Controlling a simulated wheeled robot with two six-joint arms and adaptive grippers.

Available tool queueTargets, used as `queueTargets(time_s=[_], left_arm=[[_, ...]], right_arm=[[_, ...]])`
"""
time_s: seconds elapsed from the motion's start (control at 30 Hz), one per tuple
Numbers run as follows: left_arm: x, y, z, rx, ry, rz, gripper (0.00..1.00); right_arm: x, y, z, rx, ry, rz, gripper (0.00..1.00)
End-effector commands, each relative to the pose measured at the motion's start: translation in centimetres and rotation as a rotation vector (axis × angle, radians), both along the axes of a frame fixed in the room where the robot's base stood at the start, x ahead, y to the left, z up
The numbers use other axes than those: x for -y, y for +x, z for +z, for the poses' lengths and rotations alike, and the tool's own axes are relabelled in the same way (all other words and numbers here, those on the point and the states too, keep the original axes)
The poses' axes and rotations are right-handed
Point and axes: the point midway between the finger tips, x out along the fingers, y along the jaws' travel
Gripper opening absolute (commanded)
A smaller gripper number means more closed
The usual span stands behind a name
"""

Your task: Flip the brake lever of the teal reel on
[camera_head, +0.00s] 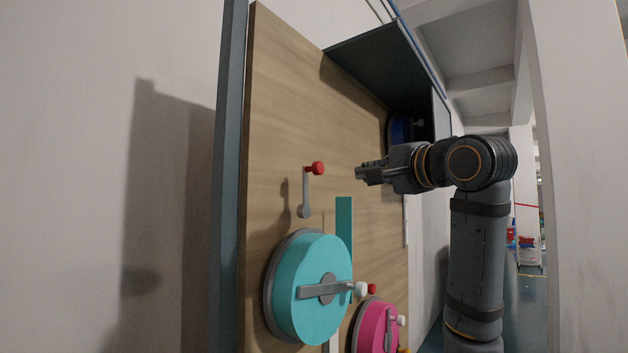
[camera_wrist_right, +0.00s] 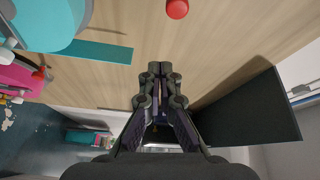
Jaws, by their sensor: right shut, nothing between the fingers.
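The teal reel (camera_head: 313,316) is mounted low on the wooden board, with a grey crank and white knob on its face. Above it is a grey lever (camera_head: 306,192) pointing up, with a red knob (camera_head: 317,168) at its top end. My right gripper (camera_head: 361,173) is shut and empty, to the right of the red knob and apart from it. In the right wrist view the gripper (camera_wrist_right: 160,70) points at the board, the red knob (camera_wrist_right: 177,8) shows at the top edge, and part of the teal reel (camera_wrist_right: 48,22) shows upper left. My left gripper is not in view.
A teal strip (camera_head: 344,225) runs up from the teal reel. A pink reel (camera_head: 374,328) with a crank sits lower right, a red knob (camera_head: 371,289) beside it. A dark panel (camera_head: 385,65) juts out above, near a blue reel (camera_head: 400,130). Bare board surrounds the lever.

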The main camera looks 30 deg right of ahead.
Motion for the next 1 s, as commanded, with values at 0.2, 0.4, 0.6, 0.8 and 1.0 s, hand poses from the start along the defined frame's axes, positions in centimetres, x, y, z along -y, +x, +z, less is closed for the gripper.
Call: queueTargets(time_s=[0.2, 0.4, 0.6, 0.8, 1.0], left_arm=[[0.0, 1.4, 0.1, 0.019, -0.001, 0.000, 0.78], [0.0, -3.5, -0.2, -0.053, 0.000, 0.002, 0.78], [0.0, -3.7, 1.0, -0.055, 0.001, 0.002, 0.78], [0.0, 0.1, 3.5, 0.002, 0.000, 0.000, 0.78], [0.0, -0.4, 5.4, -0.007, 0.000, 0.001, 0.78]], right_arm=[[0.4, -1.0, 1.1, 0.022, 0.026, 0.001, 0.00], [0.3, -0.9, 1.1, 0.021, 0.024, 0.001, 0.00], [0.4, 1.2, 1.5, 0.017, 0.025, 0.003, 0.00], [0.6, 5.5, 2.0, 0.016, 0.025, 0.004, 0.00], [0.7, 9.4, 2.1, 0.017, 0.023, 0.002, 0.00]])
